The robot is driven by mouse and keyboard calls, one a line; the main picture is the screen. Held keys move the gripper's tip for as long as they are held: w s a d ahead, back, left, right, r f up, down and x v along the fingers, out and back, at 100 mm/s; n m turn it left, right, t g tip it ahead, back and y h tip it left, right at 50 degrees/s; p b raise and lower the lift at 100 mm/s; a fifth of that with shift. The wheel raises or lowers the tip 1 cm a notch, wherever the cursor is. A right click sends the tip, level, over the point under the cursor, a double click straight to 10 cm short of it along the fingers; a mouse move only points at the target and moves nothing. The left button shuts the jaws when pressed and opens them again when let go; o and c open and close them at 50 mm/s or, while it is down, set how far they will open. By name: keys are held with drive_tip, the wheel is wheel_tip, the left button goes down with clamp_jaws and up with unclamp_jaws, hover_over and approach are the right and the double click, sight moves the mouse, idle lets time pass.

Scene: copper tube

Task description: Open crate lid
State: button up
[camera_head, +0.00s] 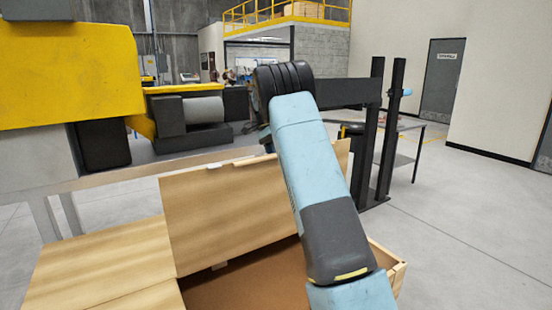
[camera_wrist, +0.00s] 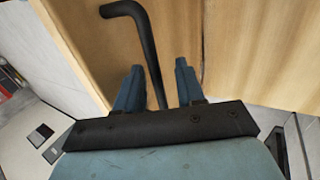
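The wooden crate (camera_head: 388,262) stands low in front of me in the head view, with its brown inside (camera_head: 250,286) partly visible. A wooden lid panel (camera_head: 225,212) stands raised, roughly upright, along the opening. My blue arm crosses in front of its right part. In the wrist view my gripper (camera_wrist: 158,82) has its two blue fingers apart. A black bent bar handle (camera_wrist: 143,45) runs between them, with gaps visible on both sides. Wood fills the background there. The gripper is hidden in the head view, so how the handle joins the lid is unclear.
A flat wooden surface (camera_head: 95,262) lies left of the raised panel. A yellow and grey machine (camera_head: 68,75) stands close at the upper left. Black posts (camera_head: 385,130) and a table (camera_head: 410,140) stand behind to the right. The floor (camera_head: 475,235) at the right is clear.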

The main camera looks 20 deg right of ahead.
drive_tip(key=v, duration=0.7)
drive_tip(key=shift+r, duration=0.2)
idle(0.4)
drive_tip(key=s+a+r+n+t, duration=0.2)
drive_tip(key=s+r+n, duration=0.15)
drive_tip(key=s, duration=0.45)
drive_tip(key=s+a+r+n+t+y, duration=0.1)
drive_tip(key=s+r+n+t, duration=0.1)
drive_tip(key=s+r, duration=0.35)
drive_tip(key=s+a+r+n+t, duration=0.2)
drive_tip(key=s+r+n, duration=0.1)
drive_tip(key=s, duration=0.7)
drive_tip(key=s+a+f+n+t, duration=0.2)
drive_tip(key=s+f, duration=0.3)
drive_tip(key=s, duration=0.7)
drive_tip(key=s+a+f+n+t, duration=0.3)
drive_tip(key=s+a+f+n, duration=0.1)
drive_tip(key=s, duration=0.8)
drive_tip(key=shift+s+a+f+n, duration=0.15)
drive_tip(key=shift+s+f+n, duration=0.25)
drive_tip(key=shift+f+n, duration=0.25)
drive_tip(key=shift+s+r, duration=0.1)
drive_tip(key=shift+s, duration=0.05)
